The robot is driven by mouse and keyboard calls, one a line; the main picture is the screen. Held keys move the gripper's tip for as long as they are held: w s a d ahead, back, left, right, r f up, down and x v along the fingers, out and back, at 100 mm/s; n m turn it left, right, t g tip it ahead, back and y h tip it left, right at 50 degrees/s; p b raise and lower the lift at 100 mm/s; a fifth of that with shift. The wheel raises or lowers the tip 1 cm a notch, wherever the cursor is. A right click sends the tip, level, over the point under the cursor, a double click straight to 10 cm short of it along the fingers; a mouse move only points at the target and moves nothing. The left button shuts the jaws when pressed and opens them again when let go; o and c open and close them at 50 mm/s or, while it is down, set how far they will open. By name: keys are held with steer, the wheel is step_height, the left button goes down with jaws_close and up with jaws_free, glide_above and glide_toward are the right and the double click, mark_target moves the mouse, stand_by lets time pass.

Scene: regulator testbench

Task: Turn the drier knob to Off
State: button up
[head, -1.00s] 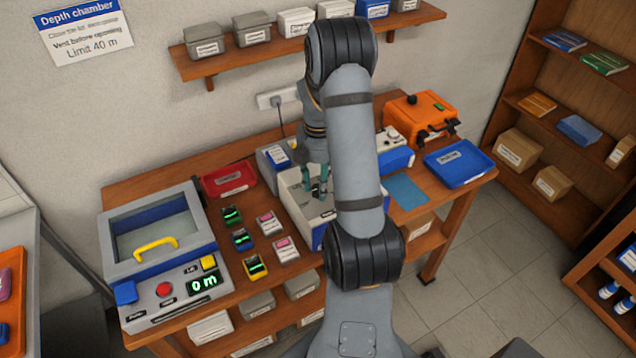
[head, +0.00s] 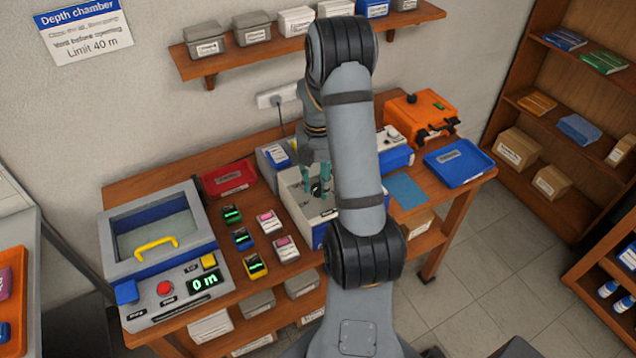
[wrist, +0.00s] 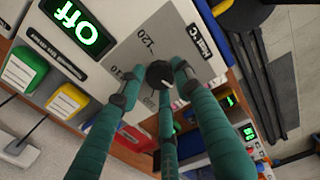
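The drier (head: 291,192) is a white and blue box at the middle of the bench, partly hidden by my arm in the head view. In the wrist view its panel (wrist: 115,62) has a display (wrist: 78,25) with green letters reading "Off". The black drier knob (wrist: 159,74) has a pale pointer mark and stands by a printed scale with "120" and a "°C" label. My gripper (wrist: 158,70) has its teal fingers spread around the knob, a gap showing on the left side. It also shows above the drier in the head view (head: 317,183).
Left of the drier are several small coloured meters (head: 242,238), a red tray (head: 228,179) and the depth chamber (head: 160,240) reading "0 m". To the right are an orange case (head: 418,113) and a blue tray (head: 459,163). A shelf of boxes (head: 300,47) hangs above.

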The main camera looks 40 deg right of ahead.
mark_target(318, 187)
steer(key=o, duration=0.4)
step_height(318, 187, up, 12)
stand_by(0.6)
stand_by(0.3)
step_height(318, 187, down, 12)
steer(key=shift+f, duration=0.1)
stand_by(0.5)
